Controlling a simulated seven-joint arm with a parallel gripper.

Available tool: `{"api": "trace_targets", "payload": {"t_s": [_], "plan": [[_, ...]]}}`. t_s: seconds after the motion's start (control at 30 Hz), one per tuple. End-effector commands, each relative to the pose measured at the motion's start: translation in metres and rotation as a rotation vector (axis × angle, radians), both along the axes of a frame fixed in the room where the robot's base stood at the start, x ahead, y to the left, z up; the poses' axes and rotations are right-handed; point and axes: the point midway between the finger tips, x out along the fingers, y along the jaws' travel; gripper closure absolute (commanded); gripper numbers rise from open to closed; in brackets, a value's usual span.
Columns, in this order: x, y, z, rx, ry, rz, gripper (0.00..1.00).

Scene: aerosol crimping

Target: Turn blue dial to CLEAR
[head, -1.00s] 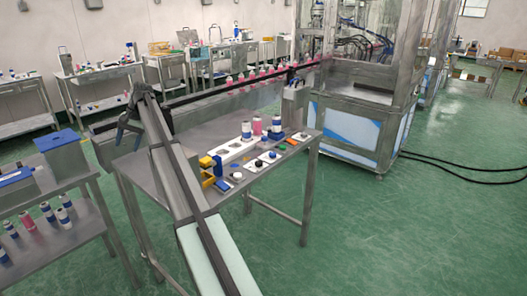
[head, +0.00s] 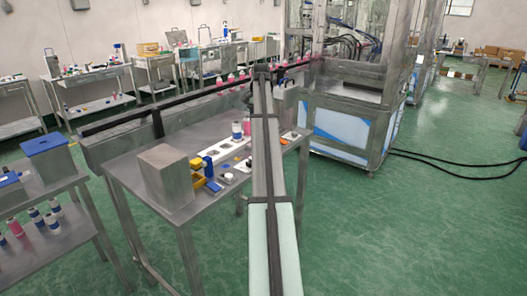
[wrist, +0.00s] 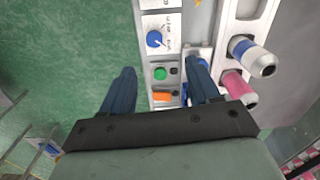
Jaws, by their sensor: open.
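The blue dial (wrist: 155,39) shows in the wrist view on a white plate with small dark lettering, near the top middle. A pale mark crosses its face; I cannot read which label it points to. My gripper (wrist: 164,68) is open and empty, its two dark blue fingers spread apart. The dial lies beyond the fingertips in the picture, nearer the left finger's line, and nothing touches it. In the head view my arm covers part of the table's right side, and I cannot make out the dial there.
Between the fingers show a green button (wrist: 160,74) and an orange switch (wrist: 163,97). A blue-white can (wrist: 250,54) and a pink can (wrist: 238,85) sit right of them. A grey metal box (head: 166,178) and yellow-blue parts (head: 200,174) stand on the table (head: 130,168).

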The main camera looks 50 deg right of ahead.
Motion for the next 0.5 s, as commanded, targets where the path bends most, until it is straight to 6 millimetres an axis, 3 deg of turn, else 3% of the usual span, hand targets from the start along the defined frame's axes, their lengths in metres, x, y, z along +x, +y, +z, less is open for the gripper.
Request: {"api": "trace_targets", "payload": {"t_s": [0.1, 0.27, 0.5], "plan": [[-0.011, -0.008, -0.001, -0.005, 0.010, -0.019, 0.39], [-0.012, -0.008, -0.014, -0.004, 0.012, -0.021, 0.39], [-0.012, -0.007, -0.053, -0.003, 0.012, -0.020, 0.39]]}}
